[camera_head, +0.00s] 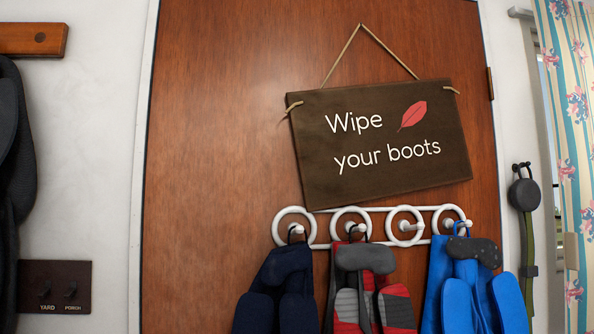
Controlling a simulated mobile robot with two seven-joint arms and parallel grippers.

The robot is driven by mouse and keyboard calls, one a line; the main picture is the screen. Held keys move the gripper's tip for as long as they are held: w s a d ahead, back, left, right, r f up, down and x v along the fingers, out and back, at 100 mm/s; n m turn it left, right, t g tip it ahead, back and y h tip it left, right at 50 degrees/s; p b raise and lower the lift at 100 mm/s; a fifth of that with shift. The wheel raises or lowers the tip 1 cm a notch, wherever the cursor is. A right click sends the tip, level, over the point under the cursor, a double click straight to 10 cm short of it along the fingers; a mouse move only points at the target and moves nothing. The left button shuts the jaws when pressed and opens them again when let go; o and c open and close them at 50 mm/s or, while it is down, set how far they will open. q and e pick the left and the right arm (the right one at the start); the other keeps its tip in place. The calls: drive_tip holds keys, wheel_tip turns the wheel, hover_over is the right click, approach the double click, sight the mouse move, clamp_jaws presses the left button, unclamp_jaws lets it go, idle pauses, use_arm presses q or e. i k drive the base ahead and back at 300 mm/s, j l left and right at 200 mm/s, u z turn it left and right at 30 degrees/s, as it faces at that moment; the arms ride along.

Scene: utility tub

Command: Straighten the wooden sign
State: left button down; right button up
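The wooden sign (385,165) is a dark brown board reading "Wipe your boots" with a red leaf. It hangs on the reddish-brown door (220,150) by a cord (345,52) that rises to a peak above it. The sign is tilted, its right side higher and its left side lower. Its lower left corner comes down to the white hook rack; I cannot tell whether they touch. Neither of my grippers is in view.
The white hook rack (375,210) holds a navy item (278,290), a red and grey item (375,300) and a blue item (470,290) below the sign. A dark switch plate (55,286) is at left. A patterned curtain (572,130) hangs at right.

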sight(354, 144)
drive_tip(key=k+j+z, duration=0.1)
drive_tip(key=j+z, duration=0.15)
drive_tip(key=j, duration=0.15)
drive_tip(key=i+l, duration=0.2)
drive_tip(key=l, duration=0.15)
drive_tip(key=i+l+u, duration=0.15)
drive_tip(key=i+l, duration=0.2)
drive_tip(key=l, duration=0.3)
drive_tip(key=i+l+u, duration=0.15)
drive_tip(key=l, duration=0.2)
